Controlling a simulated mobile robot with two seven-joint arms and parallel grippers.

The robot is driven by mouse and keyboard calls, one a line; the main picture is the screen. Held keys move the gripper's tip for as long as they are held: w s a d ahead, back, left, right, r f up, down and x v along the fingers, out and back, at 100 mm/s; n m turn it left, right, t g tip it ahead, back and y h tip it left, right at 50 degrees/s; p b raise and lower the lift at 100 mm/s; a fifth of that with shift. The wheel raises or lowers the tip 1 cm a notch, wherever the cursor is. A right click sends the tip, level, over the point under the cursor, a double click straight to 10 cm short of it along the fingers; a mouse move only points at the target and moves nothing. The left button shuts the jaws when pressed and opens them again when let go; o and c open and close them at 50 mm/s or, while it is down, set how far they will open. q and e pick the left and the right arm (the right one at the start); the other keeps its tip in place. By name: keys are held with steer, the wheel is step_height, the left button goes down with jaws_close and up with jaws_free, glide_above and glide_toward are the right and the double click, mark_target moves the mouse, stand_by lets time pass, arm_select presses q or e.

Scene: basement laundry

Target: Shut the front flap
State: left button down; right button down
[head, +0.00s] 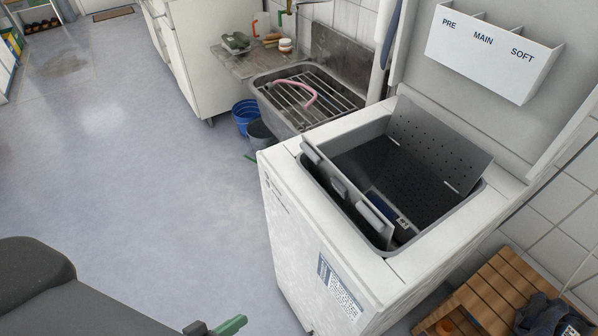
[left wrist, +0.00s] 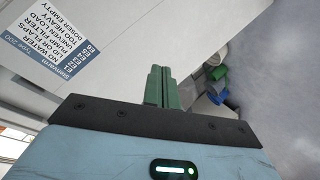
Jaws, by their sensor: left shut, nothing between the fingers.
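The top-loading washing machine (head: 312,240) has its lid (head: 440,75) raised. Inside its grey opening, the front flap (head: 326,171) stands open and steeply tilted along the front side, with grey catches on its upper edge. The perforated back flap (head: 432,150) also stands open, leaning toward the rear. Between them the drum is dark, with a blue item with a white label (head: 390,210) near the right end. My left gripper (head: 231,326) is low at the bottom edge, left of the machine and apart from the flap. Its green fingers (left wrist: 158,86) are shut and empty. My right gripper is out of view.
A sink with a rack and pink hose (head: 297,90) stands behind the machine, with a blue bucket (head: 245,112) on the floor beside it. A wooden slatted stand (head: 490,295) is at the right. The floor at left is clear.

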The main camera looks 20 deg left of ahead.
arm_select(q)
steer(key=w+a+r+n+t+h+p, duration=0.2)
steer(key=w+r+n+t+h, duration=0.15)
steer(key=w+r, duration=0.75)
steer(key=n+h+p, duration=0.1)
steer(key=n+h, duration=0.2)
steer(key=h, duration=0.1)
glide_toward(308, 155)
steer(key=shift+t+y, duration=0.25)
steer(key=p+x, duration=0.1)
steer(key=x, duration=0.4)
steer(key=shift+w+d, duration=0.2)
steer(key=shift+d, duration=0.1)
steer(key=shift+w+d, duration=0.35)
steer(key=shift+w+r, duration=0.1)
